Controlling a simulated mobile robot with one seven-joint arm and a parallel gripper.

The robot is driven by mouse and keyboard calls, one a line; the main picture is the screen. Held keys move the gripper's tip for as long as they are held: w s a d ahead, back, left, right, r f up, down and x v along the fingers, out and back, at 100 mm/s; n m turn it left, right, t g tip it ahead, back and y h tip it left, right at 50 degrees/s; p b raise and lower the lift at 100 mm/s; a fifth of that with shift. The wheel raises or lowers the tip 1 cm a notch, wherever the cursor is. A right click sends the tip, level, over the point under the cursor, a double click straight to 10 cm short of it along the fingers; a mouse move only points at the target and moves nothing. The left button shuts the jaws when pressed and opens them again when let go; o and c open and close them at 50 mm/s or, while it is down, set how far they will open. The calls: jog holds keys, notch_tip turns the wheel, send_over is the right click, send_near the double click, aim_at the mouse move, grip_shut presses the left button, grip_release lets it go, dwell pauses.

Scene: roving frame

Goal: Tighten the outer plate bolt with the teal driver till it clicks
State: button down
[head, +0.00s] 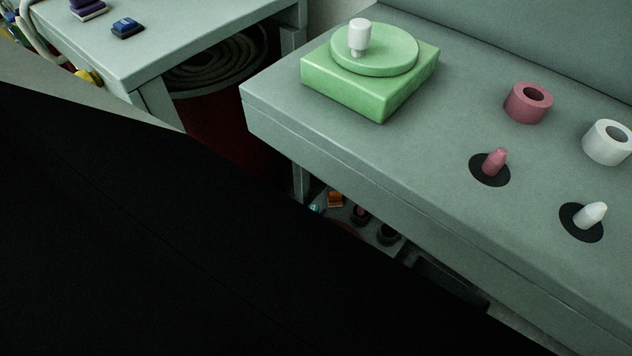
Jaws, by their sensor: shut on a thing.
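My gripper is not in this head view. I cannot make out the teal driver or the plate with its bolts. A small teal item (316,208) shows low under the bench edge, too small to identify. A large black shape fills the lower left and hides whatever lies behind it.
A grey bench (330,130) carries a green block with a round turntable and white knob (371,60). A pink ring (528,103), white ring (606,142), pink peg (495,161) and white peg (590,215) stand at right. Another table (190,35) holds a blue item (127,28).

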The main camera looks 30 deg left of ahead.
jog(key=shift+r+p, duration=2.5)
jog(key=shift+r, duration=0.05)
jog(key=shift+w+f, duration=0.1)
